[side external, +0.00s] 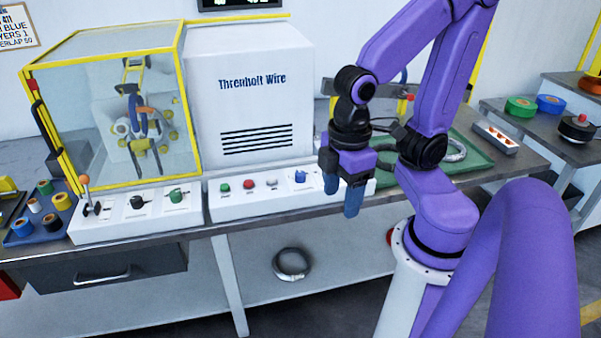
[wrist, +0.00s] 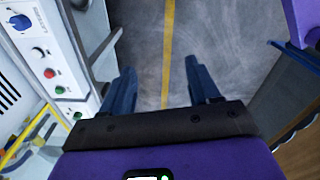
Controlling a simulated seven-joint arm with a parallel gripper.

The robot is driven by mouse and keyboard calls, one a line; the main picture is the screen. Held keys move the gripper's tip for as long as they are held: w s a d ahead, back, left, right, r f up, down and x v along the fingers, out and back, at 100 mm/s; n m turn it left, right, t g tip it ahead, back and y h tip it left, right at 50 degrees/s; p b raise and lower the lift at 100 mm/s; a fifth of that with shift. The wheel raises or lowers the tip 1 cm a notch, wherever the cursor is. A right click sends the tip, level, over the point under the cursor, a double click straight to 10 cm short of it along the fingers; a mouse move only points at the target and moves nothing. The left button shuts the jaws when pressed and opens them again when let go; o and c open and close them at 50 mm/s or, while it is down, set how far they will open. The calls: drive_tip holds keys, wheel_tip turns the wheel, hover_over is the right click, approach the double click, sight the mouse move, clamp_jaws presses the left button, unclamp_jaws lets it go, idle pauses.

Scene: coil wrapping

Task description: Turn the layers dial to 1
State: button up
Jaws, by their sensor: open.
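The control panels run along the front of the bench. The left panel carries a black dial (side external: 137,201) and a green dial (side external: 176,196); the right panel carries a blue dial (side external: 301,177), which also shows in the wrist view (wrist: 20,22). The dial labels are too small to read, so I cannot tell which is the layers dial or its setting. My gripper (side external: 353,200) is open and empty, pointing down near the right end of the right panel. In the wrist view, only floor shows between its fingers (wrist: 159,70), and the panel is off to the left.
A lever (side external: 86,190) stands on the left panel beside a tray of tape rolls (side external: 25,228). Green (side external: 225,188) and red (side external: 248,184) buttons sit left of the blue dial. The yellow-framed glass enclosure (side external: 110,105) rises behind. A wall sign (side external: 30,27) partly reads "BLUE" and "YERS 1".

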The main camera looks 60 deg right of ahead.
drive_tip(key=w+d+m, duration=0.2)
drive_tip(key=w+m, duration=0.4)
drive_tip(key=w, duration=0.3)
drive_tip(key=m, duration=1.6)
hover_over(300, 173)
wheel_tip(300, 173, down, 3)
wheel_tip(300, 173, down, 17)
drive_tip(key=shift+s+r, duration=0.1)
drive_tip(key=c, duration=1)
